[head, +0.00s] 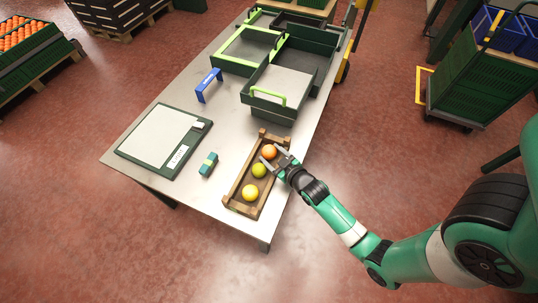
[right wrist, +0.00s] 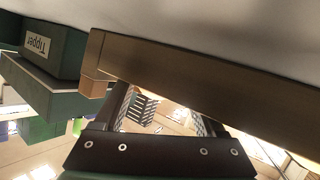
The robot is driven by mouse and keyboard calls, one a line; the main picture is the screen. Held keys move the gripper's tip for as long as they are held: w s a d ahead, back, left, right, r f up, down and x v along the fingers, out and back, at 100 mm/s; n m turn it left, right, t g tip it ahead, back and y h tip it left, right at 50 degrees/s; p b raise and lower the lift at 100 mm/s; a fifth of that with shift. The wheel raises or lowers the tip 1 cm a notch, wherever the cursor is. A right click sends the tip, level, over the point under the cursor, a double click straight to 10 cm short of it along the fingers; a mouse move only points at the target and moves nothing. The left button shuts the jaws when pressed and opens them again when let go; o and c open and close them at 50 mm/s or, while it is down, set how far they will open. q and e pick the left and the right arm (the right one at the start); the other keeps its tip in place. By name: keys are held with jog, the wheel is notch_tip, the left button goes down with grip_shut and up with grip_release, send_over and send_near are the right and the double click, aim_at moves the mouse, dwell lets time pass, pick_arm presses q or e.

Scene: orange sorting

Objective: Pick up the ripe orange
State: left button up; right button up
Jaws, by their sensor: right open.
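The orange fruit (head: 269,151) lies at the far end of a narrow wooden tray (head: 236,197) in the head view. In the right wrist view, my right gripper (right wrist: 163,100) shows against the tray's wooden side (right wrist: 200,85); no fruit shows there. My left gripper is not in view.
A flat scale (head: 160,140), a small teal block (head: 208,165) and a blue bracket (head: 208,85) stand left of the tray. Dark green crates (head: 262,111) stand behind it. The table's front and right edges are close to the tray.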

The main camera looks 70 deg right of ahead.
aim_at(274, 154)
jog(key=shift+f, duration=0.25)
jog(key=c, duration=1.1)
jog(key=shift+r, duration=0.1)
jog(key=r+p, duration=0.1)
jog(key=r, duration=0.1)
jog(key=s+r+p, duration=0.1)
jog(key=r+p, duration=0.1)
jog(key=shift+d+r+p, duration=0.15)
jog(key=shift+r+p, duration=0.1)
jog(key=shift+p, duration=0.05)
jog(key=s+r+p, duration=0.1)
jog(key=r, duration=0.1)
jog(key=s+d+r+p, duration=0.1)
jog(key=r+p, duration=0.1)
jog(key=shift+s+d, duration=0.1)
jog(key=shift+s, duration=0.3)
jog(key=s+d+r, duration=0.1)
jog(key=s, duration=0.2)
jog(key=s+d+r, duration=0.1)
jog(key=s+r, duration=0.1)
jog(key=s, duration=0.1)
jog(key=s+d+r, duration=0.1)
jog(key=s, duration=0.2)
jog(key=shift+s+d+r+p, duration=0.2)
jog(key=shift+s+r+p, duration=0.05)
jog(key=shift+r+p, duration=0.05)
